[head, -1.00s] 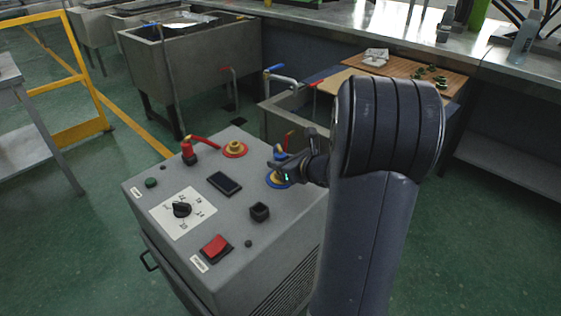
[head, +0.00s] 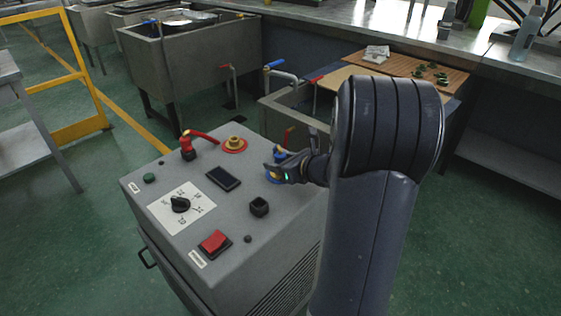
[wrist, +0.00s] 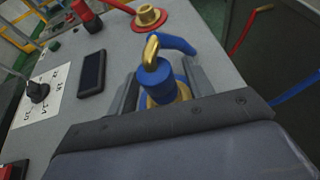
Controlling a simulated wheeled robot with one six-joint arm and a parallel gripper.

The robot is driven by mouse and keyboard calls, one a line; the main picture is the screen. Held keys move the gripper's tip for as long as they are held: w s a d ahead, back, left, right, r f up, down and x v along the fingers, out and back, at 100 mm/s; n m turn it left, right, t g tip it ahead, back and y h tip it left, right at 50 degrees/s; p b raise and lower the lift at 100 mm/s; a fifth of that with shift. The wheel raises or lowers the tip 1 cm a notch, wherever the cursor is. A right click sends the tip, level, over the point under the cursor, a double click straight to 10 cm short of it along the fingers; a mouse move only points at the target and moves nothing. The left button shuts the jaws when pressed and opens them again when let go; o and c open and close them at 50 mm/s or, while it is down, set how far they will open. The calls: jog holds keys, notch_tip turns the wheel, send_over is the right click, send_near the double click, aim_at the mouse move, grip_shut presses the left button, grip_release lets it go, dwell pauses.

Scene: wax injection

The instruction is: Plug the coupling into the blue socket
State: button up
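The coupling (wrist: 155,77) is a blue body with a gold elbow on top and a short blue hose. It stands about upright between the fingers of my gripper (wrist: 160,88), which look closed on its sides. In the head view my gripper (head: 280,167) is at the far right corner of the grey console, with the coupling (head: 279,154) showing just above it. The blue socket (head: 272,178) is a blue ring directly below, partly covered by my gripper. I cannot see whether the coupling is fully seated in it.
The console top (head: 190,255) also carries a red socket (head: 234,144) with a brass fitting, a red coupling (head: 186,147), a dial (head: 180,205), a dark display (head: 224,178) and a red switch (head: 215,242). A tank (head: 290,105) stands just behind.

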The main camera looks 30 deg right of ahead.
jog(key=shift+o, duration=0.2)
jog(key=p+v, duration=0.2)
jog(key=v, duration=0.9)
jog(key=shift+f, duration=0.1)
jog(key=shift+w+f, duration=0.1)
jog(key=shift+w, duration=0.05)
jog(key=b+x, duration=0.2)
jog(key=x, duration=0.8)
jog(key=shift+w+a, duration=0.1)
jog(key=shift+w, duration=0.05)
jog(key=shift+w+r+p, duration=0.2)
jog(key=shift+r+p, duration=0.1)
jog(key=shift+p, duration=0.05)
jog(key=shift+r, duration=0.25)
jog(key=shift+f, duration=0.15)
